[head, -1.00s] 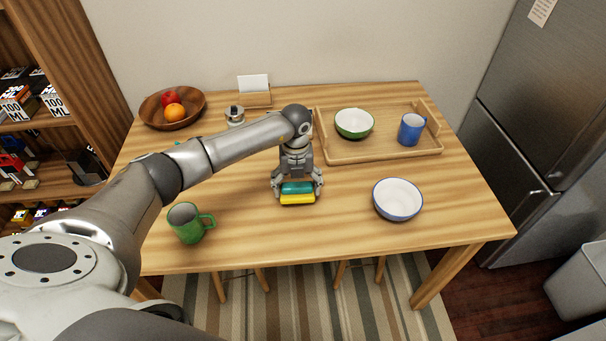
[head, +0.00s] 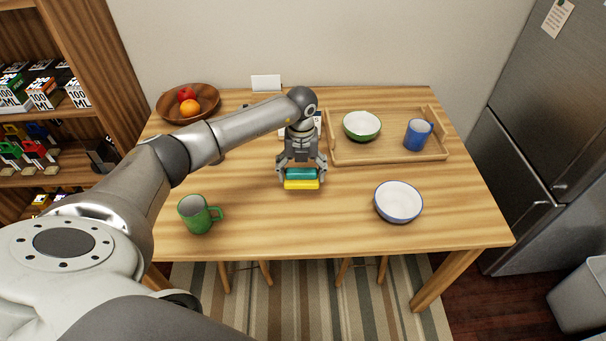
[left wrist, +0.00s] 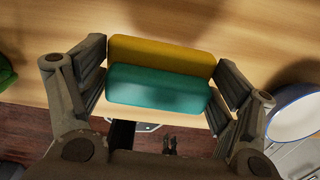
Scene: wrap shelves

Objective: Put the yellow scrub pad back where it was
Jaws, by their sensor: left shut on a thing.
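The yellow scrub pad (head: 301,185) has a teal layer against its yellow one. It is between the fingers of my left gripper (head: 301,176), over the middle of the wooden table. The gripper is shut on it. In the left wrist view the pad (left wrist: 160,53) lies across the space between the two fingers, with the yellow side farther up the picture and the teal side nearer the palm. It appears held above the table, but the exact height is hard to tell. My right gripper is not in view.
On the table (head: 250,225) are a green mug (head: 195,216) at front left, a white bowl (head: 398,203) at right, a fruit bowl (head: 205,110) at back left and a wooden tray (head: 370,152) with a bowl (head: 362,126) and blue mug (head: 417,134). A white card (head: 266,83) stands behind.

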